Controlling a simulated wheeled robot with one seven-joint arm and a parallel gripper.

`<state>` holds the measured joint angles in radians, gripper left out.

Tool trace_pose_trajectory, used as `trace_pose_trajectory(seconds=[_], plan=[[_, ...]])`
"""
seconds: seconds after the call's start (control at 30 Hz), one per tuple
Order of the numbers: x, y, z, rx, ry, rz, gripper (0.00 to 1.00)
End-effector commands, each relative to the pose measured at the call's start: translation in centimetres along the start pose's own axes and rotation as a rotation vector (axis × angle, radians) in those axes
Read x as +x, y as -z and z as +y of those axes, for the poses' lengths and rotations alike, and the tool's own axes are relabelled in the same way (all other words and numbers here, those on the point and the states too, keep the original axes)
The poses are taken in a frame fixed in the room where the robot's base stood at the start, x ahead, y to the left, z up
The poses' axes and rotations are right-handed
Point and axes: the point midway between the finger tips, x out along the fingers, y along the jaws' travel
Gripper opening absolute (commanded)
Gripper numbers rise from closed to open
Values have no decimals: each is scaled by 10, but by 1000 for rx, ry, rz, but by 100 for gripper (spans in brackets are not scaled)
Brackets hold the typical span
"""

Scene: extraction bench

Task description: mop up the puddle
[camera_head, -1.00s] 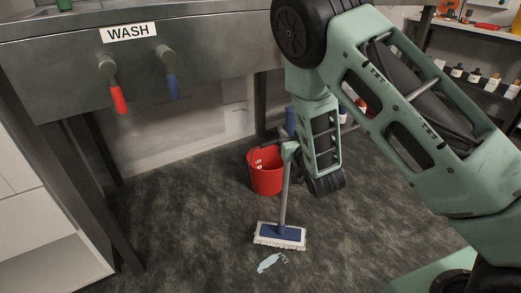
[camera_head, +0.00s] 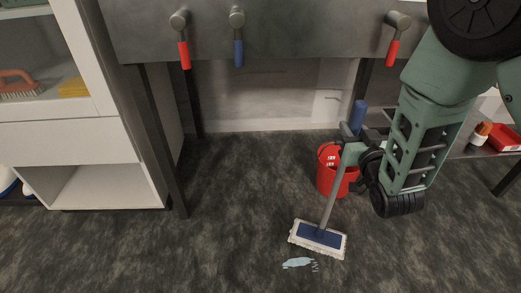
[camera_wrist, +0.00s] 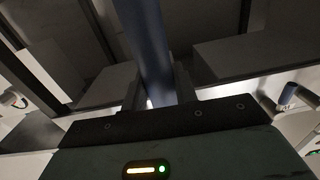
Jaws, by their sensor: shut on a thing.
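A small pale blue puddle (camera_head: 298,263) lies on the dark floor in the head view. The mop (camera_head: 319,236), with a blue plate and white fringe, stands just behind the puddle, its handle leaning up to the right. Its head looks to be on or very near the floor. My gripper (camera_head: 355,140) is shut on the mop handle near its upper part. In the wrist view the blue handle (camera_wrist: 148,45) runs up from between the two fingers (camera_wrist: 157,92). The fingertips are partly hidden in the head view.
A red bucket (camera_head: 330,180) stands right behind the mop handle. A metal sink bench (camera_head: 300,40) with red and blue taps spans the back. A white cabinet (camera_head: 75,142) is at left and a low shelf (camera_head: 470,150) at right. The floor in front is clear.

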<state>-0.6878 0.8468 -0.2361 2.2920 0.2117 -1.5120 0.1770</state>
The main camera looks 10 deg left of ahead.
Motion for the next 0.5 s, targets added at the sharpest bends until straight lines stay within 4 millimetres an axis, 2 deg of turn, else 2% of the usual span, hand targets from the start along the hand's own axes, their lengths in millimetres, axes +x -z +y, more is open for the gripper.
trace_pose_trajectory(seconds=[0.03,0.2,0.4,0.5], plan=[[-1,0,-24,3,42,6,0],[-11,4,-94,2,169,5,0],[-30,8,-163,-1,296,6,0],[-40,10,-188,-4,345,7,0]])
